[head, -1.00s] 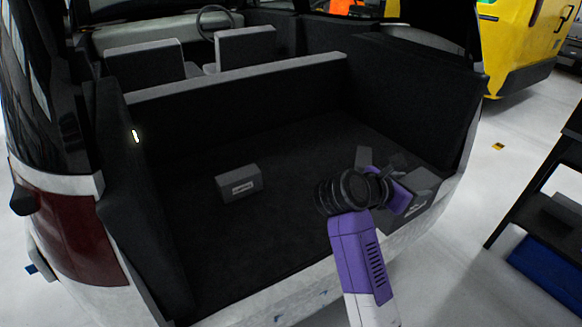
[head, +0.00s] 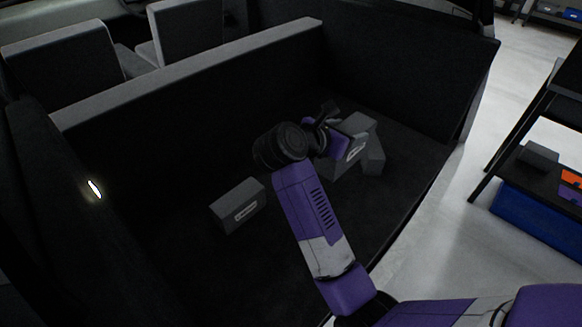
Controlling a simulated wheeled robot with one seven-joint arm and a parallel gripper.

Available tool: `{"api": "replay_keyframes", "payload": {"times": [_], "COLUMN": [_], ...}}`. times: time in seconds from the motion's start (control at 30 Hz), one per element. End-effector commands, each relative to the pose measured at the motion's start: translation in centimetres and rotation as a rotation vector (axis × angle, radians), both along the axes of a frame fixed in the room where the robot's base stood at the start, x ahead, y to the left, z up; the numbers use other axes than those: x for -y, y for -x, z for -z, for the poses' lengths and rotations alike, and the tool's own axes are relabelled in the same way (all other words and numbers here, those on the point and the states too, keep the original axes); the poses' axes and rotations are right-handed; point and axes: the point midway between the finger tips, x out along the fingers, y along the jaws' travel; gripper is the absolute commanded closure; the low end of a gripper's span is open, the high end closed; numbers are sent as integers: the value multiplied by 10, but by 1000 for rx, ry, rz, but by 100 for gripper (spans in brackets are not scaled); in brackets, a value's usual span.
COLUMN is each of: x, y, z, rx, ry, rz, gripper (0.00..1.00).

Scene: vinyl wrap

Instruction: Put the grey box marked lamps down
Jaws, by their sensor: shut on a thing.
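My gripper (head: 340,130) is over the right part of the van's dark cargo floor (head: 300,260). It is shut on a grey box (head: 346,163) with a pale label that is too small to read. My wrist hides part of this box and the gripper's fingertips. I cannot tell whether the box touches the floor.
Another grey box (head: 234,208) with a pale label stands on the floor left of my arm. A further grey piece (head: 374,158) is right beside the held box. The seat-side partition (head: 200,75) bounds the bay. A dark shelf (head: 540,165) stands outside at right.

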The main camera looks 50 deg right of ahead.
Motion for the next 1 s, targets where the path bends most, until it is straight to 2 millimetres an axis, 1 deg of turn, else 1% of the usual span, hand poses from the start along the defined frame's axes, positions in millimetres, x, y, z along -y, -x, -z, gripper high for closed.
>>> {"api": "replay_keyframes", "payload": {"times": [0.07,0.17,0.5,0.63,0.73,0.93,1.0], "x": [0,0,0,0,0,0,0], "y": [0,1,1,0,0,0,0], "z": [5,22,103,130,145,159,167], "rx": [-3,-7,-6,-4,-3,0,-2], "ry": [2,1,0,1,1,2,2], "rz": [0,0,-1,-1,0,0,-1], "gripper": [100,100,100,100,100,100,100]}}
